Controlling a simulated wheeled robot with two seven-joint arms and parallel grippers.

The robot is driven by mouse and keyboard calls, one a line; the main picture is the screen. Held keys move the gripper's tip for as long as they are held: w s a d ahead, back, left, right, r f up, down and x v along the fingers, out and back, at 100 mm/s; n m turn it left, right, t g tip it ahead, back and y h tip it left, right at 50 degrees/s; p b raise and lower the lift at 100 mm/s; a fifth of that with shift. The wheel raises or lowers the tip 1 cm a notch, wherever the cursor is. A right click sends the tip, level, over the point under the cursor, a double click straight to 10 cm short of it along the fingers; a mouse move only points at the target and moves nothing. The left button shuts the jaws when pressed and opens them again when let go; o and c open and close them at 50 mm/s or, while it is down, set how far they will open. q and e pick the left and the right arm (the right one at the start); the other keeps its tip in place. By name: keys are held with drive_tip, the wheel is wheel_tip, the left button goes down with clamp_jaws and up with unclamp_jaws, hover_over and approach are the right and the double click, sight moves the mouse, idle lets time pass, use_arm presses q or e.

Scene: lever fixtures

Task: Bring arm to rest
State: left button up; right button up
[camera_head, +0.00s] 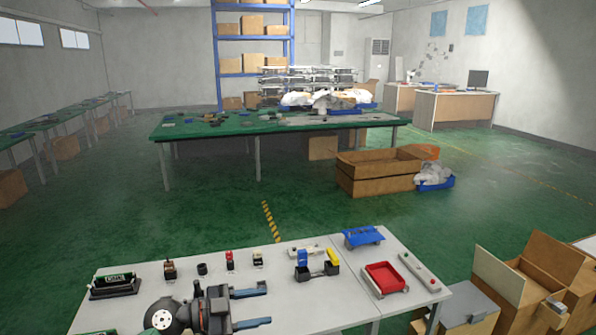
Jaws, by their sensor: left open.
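My left gripper (265,306) is low in the head view, over the front part of the grey table (330,305). Its two blue-tipped fingers point right and stand apart, with nothing between them. Behind it is a row of small fixtures: a red-topped one (229,260), a black round one (202,269), a brown-and-black one (169,269) and a pale-topped one (257,258). A fixture with blue and yellow levers (332,258) stands right of them. The gripper appears apart from all of these. My right gripper is out of view.
A red tray (384,279), a blue plate-like fixture (362,237) and a grey bar with buttons (419,270) stand at the table's right. A black box with a green label (113,284) is at the left. Cardboard boxes (530,280) stand beyond the right edge.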

use_arm(q)
drive_tip(key=a+r+n+t+y, duration=0.45)
drive_tip(key=a+n+t, duration=0.25)
drive_tip(key=n+t, duration=0.65)
drive_tip(key=s+a+f+n+y, duration=0.4)
drive_tip(key=a+f+n+y, duration=0.35)
drive_tip(key=f+y, duration=0.6)
drive_tip(key=s+d+f+m+g+h, duration=0.1)
drive_tip(key=s+f+m+g, duration=0.1)
drive_tip(key=s+f+g, duration=0.8)
drive_tip(key=s+d+f+m+g, duration=0.1)
drive_tip(key=s+f+g, duration=0.55)
drive_tip(key=s, duration=0.75)
wheel_tip(320, 180, down, 27)
drive_tip(key=w+d, duration=0.2)
drive_tip(key=s+f, duration=0.4)
drive_tip(key=f, duration=0.7)
drive_tip(key=s+f, duration=0.4)
drive_tip(key=f, duration=0.8)
drive_tip(key=shift+s+d+m+h, duration=0.15)
drive_tip(key=shift+s+m+h, duration=0.15)
drive_tip(key=shift+m, duration=0.1)
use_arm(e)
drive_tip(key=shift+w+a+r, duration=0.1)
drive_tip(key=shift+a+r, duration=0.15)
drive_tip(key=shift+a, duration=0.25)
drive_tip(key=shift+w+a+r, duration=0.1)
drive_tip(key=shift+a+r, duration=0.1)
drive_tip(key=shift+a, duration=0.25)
